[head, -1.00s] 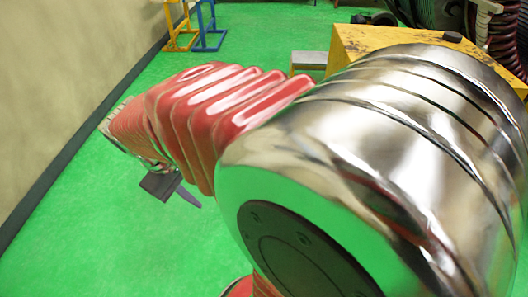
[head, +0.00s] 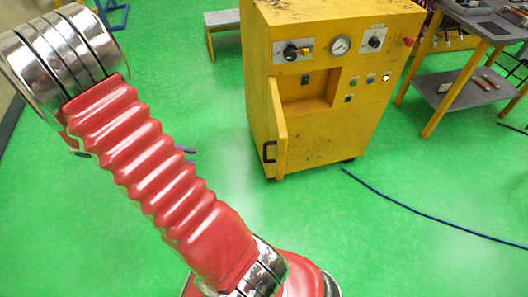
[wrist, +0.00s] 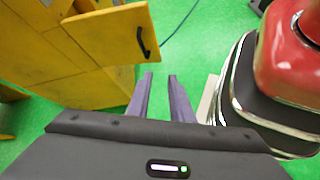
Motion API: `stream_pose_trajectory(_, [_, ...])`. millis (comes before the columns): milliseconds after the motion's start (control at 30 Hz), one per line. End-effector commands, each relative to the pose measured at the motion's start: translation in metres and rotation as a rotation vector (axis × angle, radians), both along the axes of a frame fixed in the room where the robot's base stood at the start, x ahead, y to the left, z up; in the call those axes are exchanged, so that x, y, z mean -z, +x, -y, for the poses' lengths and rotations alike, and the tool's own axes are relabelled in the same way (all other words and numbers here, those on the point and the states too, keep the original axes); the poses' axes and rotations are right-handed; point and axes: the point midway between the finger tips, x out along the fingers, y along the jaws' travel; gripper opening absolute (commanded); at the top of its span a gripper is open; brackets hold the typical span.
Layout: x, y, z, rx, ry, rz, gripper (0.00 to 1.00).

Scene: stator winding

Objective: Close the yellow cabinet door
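The yellow cabinet (head: 345,20) stands upright right of centre in the head view. Its door (head: 279,125) stands open at the lower left of its front, swung out, with a black handle (head: 268,151). In the wrist view the door (wrist: 100,32) is at upper left, its black handle (wrist: 143,42) near its right edge. My gripper (wrist: 161,78) is open and empty. Its two grey-purple fingers are apart and point toward the floor just below the door in the picture, with no visible contact. In the head view my arm hides most of my gripper; only fingertips (head: 187,154) show.
A blue cable (head: 420,213) runs over the green floor right of the cabinet. A workbench (head: 470,100) with tools stands at right. A small grey-topped bench (head: 222,18) is behind at left. Green floor is clear in front of the cabinet.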

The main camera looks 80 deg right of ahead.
Motion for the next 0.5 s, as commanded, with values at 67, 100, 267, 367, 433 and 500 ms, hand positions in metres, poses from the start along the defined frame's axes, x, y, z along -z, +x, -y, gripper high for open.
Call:
stream_pose_trajectory(67, [0.013,-0.005,0.012,-0.002,-0.004,-0.065,0.20])
stream_pose_trajectory(100, [0.018,-0.007,0.018,-0.005,-0.007,-0.094,0.20])
stream_pose_trajectory(267, [0.040,-0.017,0.040,-0.018,-0.015,-0.213,0.20])
stream_pose_trajectory(367, [0.054,-0.024,0.053,-0.027,-0.017,-0.286,0.20])
stream_pose_trajectory(433, [0.065,-0.029,0.062,-0.036,-0.018,-0.336,0.20])
stream_pose_trajectory(500, [0.075,-0.034,0.070,-0.042,-0.019,-0.387,0.20])
